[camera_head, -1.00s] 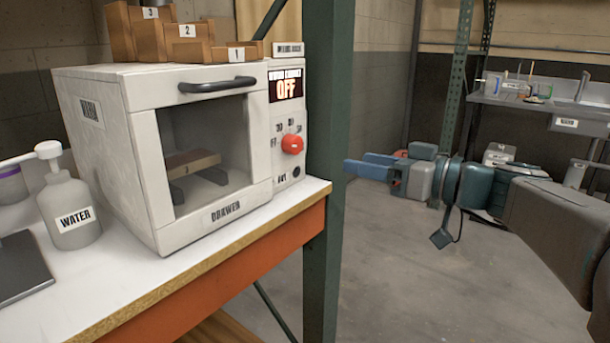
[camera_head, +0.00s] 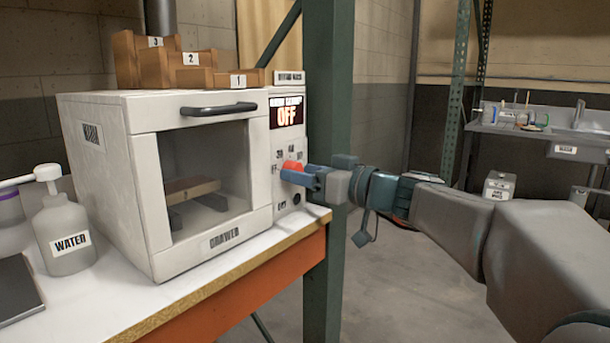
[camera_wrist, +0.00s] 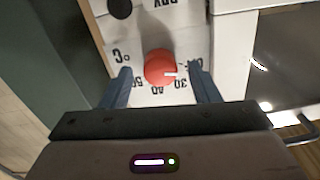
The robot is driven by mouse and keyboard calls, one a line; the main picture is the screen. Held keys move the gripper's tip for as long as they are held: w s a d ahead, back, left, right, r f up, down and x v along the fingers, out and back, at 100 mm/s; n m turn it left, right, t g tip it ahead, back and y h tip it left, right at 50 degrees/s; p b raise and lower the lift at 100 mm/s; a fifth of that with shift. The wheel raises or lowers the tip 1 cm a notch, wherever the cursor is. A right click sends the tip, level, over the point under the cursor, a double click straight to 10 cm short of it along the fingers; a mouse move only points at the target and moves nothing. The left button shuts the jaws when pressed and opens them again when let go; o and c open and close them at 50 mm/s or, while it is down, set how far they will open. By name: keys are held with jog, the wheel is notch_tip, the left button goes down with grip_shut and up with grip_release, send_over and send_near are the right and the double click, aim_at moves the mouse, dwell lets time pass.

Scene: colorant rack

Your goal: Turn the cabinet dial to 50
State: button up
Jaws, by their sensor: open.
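The red cabinet dial (camera_head: 291,165) is on the right front panel of the white cabinet (camera_head: 90,180). In the wrist view the dial (camera_wrist: 158,66) shows a white mark pointing right, toward a label partly hidden by a finger. Printed numbers, seen inverted, run below it, with 30 at lower right and 50 at lower left. The display (camera_head: 286,113) above the dial reads OFF. My gripper (camera_head: 290,172) is open, its blue fingers on either side of the dial. In the wrist view the gripper (camera_wrist: 160,72) shows a gap beside the dial at both fingers.
The cabinet stands on a white-topped shelf (camera_head: 180,297) beside a green post (camera_head: 327,80), close to my gripper. A water bottle (camera_head: 64,235) stands at the left. Numbered wooden steps (camera_head: 190,76) sit on the cabinet. A sink counter (camera_head: 500,128) is at the far right.

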jog(key=shift+w+a, duration=0.1)
jog(key=shift+a, duration=0.1)
jog(key=c, duration=1)
jog(key=shift+o, duration=0.2)
